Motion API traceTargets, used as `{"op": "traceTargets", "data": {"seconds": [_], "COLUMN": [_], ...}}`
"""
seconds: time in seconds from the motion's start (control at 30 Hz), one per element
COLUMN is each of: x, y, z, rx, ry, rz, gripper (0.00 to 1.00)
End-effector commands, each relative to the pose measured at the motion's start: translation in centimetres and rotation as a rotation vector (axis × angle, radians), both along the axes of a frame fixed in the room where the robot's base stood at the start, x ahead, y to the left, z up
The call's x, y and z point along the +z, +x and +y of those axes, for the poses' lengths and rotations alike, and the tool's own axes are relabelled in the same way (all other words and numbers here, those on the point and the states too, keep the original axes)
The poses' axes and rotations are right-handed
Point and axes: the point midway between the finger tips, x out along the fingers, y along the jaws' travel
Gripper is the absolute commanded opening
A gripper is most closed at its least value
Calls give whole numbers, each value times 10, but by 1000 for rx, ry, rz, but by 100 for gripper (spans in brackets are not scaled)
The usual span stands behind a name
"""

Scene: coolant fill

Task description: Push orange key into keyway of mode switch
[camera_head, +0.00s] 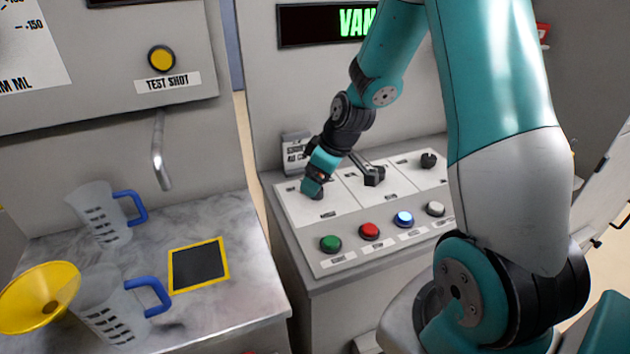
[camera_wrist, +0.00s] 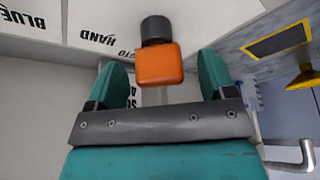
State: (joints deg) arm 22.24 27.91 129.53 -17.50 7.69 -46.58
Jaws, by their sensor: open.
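The orange key (camera_wrist: 158,66) shows in the wrist view as a blocky orange head between my gripper's teal fingers. My gripper (camera_wrist: 163,72) is open, with a visible gap on each side of the key. Past the key's far end is a round black part (camera_wrist: 155,29), which looks like the mode switch, beside the HAND label; the key head appears against it. How deep the key sits in the keyway is hidden. In the head view, my gripper (camera_head: 312,188) is over the left section of the sloped panel and covers most of the key and switch.
The control panel (camera_head: 345,255) has a black lever (camera_head: 374,175), a black knob (camera_head: 428,160) and a row of coloured buttons. A standing sign is behind my gripper. The marble counter (camera_head: 220,315) to the left holds two jugs, a yellow funnel (camera_head: 30,300) and a yellow-edged black pad.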

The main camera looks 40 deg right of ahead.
Motion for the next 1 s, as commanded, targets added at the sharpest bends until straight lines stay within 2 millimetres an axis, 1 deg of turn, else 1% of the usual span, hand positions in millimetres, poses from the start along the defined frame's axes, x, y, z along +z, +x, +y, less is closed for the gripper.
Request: {"op": "traceTargets", "data": {"seconds": [0.03, 0.1, 0.2, 0.5, 0.53, 0.57, 0.6, 0.67, 0.7, 0.73, 0.77, 0.8, 0.83, 0.87, 0.93, 0.97, 1.0], "x": [-6, -12, -18, -20, -20, -20, -20, -20, -20, -20, -20, -20, -20, -20, -20, -20, -20], "y": [2, 4, 7, 8, 7, 7, 7, 7, 7, 7, 7, 7, 7, 7, 7, 7, 7], "z": [1, 2, 4, 4, 4, 4, 4, 4, 4, 4, 4, 4, 4, 4, 4, 4, 4], "rx": [1, 0, 0, 0, 0, 0, 0, 0, 0, 0, 0, 0, 0, 0, 0, 0, 0], "ry": [1, 0, 0, 0, 0, 0, 0, 0, 0, 0, 0, 0, 0, 0, 0, 0, 0], "rz": [3, 1, 0, -1, -1, -1, -1, -1, -1, -1, -1, -1, -1, -1, -1, -1, -1], "gripper": [77, 77, 77, 77, 74, 67, 58, 44, 35, 28, 24, 24, 39, 33, 31, 28, 28]}}
